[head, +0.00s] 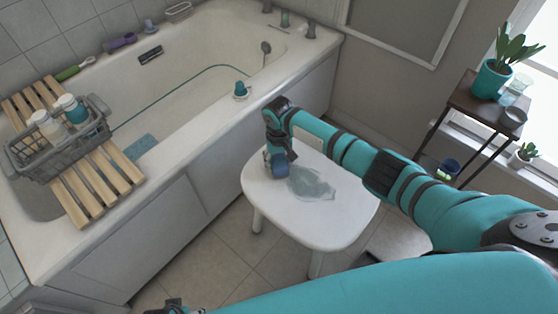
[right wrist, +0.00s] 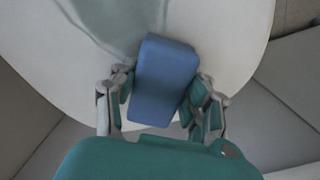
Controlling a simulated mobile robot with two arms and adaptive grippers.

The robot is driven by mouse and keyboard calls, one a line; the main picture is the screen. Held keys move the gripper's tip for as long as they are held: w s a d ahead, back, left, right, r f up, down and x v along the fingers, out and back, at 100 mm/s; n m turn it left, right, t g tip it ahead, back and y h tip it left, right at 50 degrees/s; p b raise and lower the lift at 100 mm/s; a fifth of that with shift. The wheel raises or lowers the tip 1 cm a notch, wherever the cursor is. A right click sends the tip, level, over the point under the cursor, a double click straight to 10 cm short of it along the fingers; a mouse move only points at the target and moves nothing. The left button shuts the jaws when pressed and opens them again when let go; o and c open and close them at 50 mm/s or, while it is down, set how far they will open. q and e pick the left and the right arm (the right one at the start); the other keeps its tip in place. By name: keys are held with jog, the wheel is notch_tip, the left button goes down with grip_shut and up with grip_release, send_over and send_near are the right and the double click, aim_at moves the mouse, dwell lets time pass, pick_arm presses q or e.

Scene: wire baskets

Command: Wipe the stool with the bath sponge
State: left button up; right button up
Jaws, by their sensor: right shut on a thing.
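The white stool (head: 300,212) stands beside the bathtub, and its seat also shows in the right wrist view (right wrist: 225,40). A grey-green wet-looking patch (head: 312,184) lies on the middle of the seat; in the right wrist view the patch (right wrist: 115,25) reaches up to the sponge. My right gripper (head: 279,160) is shut on the blue bath sponge (right wrist: 163,80), which is at the tub-side edge of the seat. Whether the sponge presses on the seat is hard to tell. A small dark part of my left gripper (head: 172,306) shows at the bottom edge; its fingers are not clear.
The bathtub (head: 215,120) runs along the left. A slatted wooden rack (head: 110,165) across it bears a grey wire basket (head: 60,150) with bottles. A dark side table (head: 470,108) with a plant stands at right.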

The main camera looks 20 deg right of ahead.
aim_at(293, 178)
jog(key=shift+f, duration=0.35)
dwell(0.3)
jog(key=p, duration=0.1)
jog(key=s+d+p, duration=0.1)
jog(key=s+p, duration=0.1)
jog(key=shift+s+d+r, duration=0.25)
jog(key=s+d+p, duration=0.1)
jog(key=p, duration=0.1)
jog(key=shift+s+p, duration=0.3)
jog(key=shift+s, duration=0.05)
jog(key=shift+s+d+f, duration=0.1)
jog(key=shift+s, duration=0.1)
jog(key=shift+s+f, duration=0.1)
